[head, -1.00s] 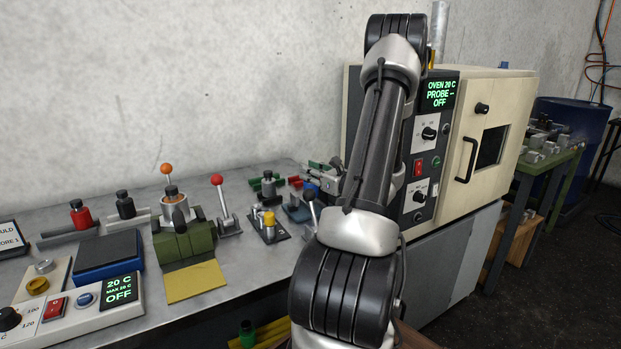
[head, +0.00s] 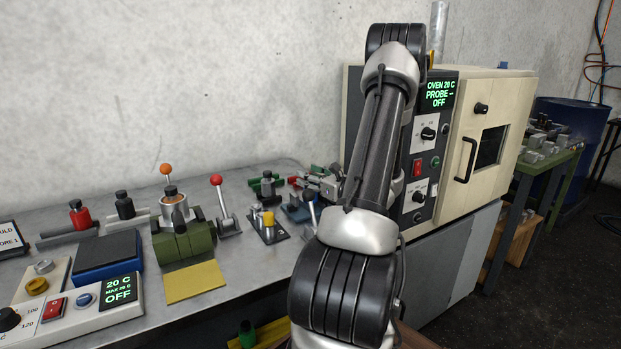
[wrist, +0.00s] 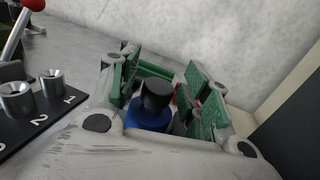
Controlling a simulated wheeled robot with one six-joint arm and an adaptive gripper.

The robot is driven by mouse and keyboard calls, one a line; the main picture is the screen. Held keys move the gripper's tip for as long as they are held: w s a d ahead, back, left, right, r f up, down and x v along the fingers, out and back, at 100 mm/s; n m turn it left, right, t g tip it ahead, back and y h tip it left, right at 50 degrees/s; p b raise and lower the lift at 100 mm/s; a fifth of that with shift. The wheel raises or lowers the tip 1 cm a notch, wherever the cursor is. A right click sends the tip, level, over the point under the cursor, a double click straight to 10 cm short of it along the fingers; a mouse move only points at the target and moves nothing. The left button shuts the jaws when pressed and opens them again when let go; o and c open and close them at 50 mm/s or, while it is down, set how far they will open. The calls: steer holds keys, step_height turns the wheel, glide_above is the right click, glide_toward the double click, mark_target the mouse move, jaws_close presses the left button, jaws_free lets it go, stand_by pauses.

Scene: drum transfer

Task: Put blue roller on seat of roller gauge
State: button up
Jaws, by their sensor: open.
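The blue roller (wrist: 148,115) has a black knob (wrist: 156,95) on top. In the wrist view it stands between the green-padded fingers of my gripper (wrist: 166,85). My gripper is open, with a finger on each side of the knob; I cannot tell whether either touches it. The lower part of the roller is hidden by my gripper's body. In the head view my gripper (head: 318,180) is low over the back of the bench, partly hidden by my arm. I cannot tell for sure which fixture is the roller gauge.
A black plate (wrist: 35,118) with numbered metal sockets lies left in the wrist view. A red-knobbed lever (head: 222,200), a green block (head: 184,243) and red (head: 80,216) and black (head: 125,207) knobbed pieces stand on the bench. The oven (head: 478,150) is close on the right.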

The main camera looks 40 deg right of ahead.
steer(key=s, duration=1.2)
steer(key=shift+d, duration=0.1)
